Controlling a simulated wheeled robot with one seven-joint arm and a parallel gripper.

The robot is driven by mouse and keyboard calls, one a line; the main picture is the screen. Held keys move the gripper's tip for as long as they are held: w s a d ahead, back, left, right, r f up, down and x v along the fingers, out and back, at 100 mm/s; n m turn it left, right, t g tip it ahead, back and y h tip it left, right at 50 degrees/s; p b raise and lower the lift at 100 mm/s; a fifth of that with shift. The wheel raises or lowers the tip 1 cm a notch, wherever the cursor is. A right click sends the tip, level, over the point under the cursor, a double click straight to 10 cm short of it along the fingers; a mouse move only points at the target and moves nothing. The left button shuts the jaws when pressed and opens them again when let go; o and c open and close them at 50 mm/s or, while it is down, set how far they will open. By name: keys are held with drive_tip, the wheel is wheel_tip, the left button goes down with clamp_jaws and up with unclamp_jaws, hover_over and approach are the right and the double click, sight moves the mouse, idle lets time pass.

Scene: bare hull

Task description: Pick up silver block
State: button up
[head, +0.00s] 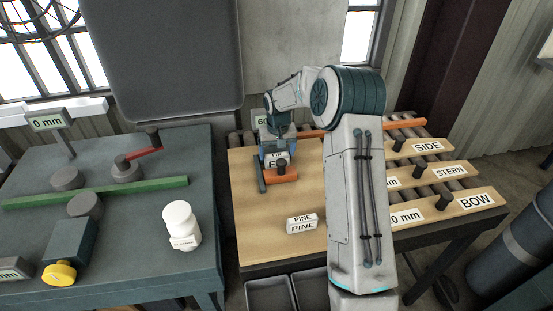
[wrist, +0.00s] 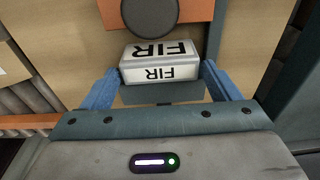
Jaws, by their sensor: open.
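A whitish-silver block marked FIR (wrist: 160,72) lies between the two blue fingers of my gripper (wrist: 158,86) in the wrist view, with the fingers on either side of it. Whether they touch it I cannot tell. In the head view my gripper (head: 276,152) points down over the wooden board, and the FIR block (head: 272,163) is mostly hidden by it. A second pale block, marked PINE (head: 302,223), lies on the board nearer the front, apart from the gripper.
An orange piece (head: 282,176) with a dark round knob stands right beside the FIR block. Strips marked SIDE, STERN and BOW (head: 476,200) lie to the right, behind my arm. A green-grey bench (head: 120,245) with a white bottle (head: 181,226) stands left.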

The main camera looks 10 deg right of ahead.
drive_tip(key=shift+w+f, duration=0.15)
drive_tip(key=shift+f, duration=1.2)
drive_tip(key=shift+r, duration=0.1)
drive_tip(key=c, duration=0.9)
